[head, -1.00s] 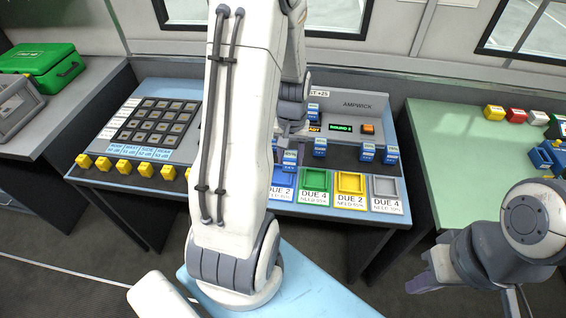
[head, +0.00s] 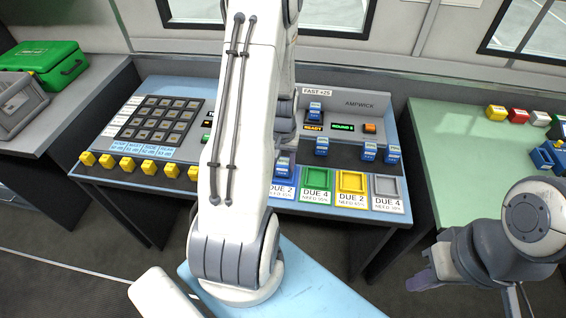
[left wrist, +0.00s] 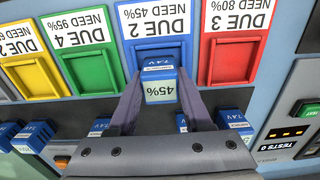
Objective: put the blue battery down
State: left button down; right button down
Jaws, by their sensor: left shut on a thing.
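My left gripper (left wrist: 157,100) is shut on a blue battery (left wrist: 160,88) with a white end marked 45%. The battery overlaps the near edge of the blue tray (left wrist: 162,52), labelled DUE 2, NEED 45%. I cannot tell whether it touches the tray. In the head view, my left arm hides the gripper and part of the blue tray (head: 284,191); a blue battery (head: 283,167) shows beside the arm. My right gripper (head: 422,281) is at the lower right, away from the console; its fingers are too unclear to judge.
A red tray (left wrist: 234,62) and a green tray (left wrist: 88,75) flank the blue one; yellow (head: 351,182) and grey (head: 387,187) trays follow. Several other blue batteries (head: 368,152) stand behind the trays. A green case (head: 45,62) sits at the far left.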

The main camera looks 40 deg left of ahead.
aim_at(283, 162)
pick_arm(q)
jog(key=shift+c, duration=1.6)
grip_release()
notch_tip(283, 162, up, 12)
jog(key=s+d+r+m, duration=0.2)
jog(key=d+r+m, duration=0.15)
jog(key=d, duration=0.65)
jog(key=s+d+r+m, duration=0.15)
jog(key=d+m, duration=0.25)
jog(key=d, duration=0.7)
jog(key=s+d+r+m+h, duration=0.1)
jog(key=s+d+r+m, duration=0.1)
jog(key=s+d+m, duration=0.4)
jog(key=s+d, duration=0.4)
jog(key=s, duration=0.2)
jog(key=shift+s+r, duration=0.35)
jog(key=shift+s, duration=0.05)
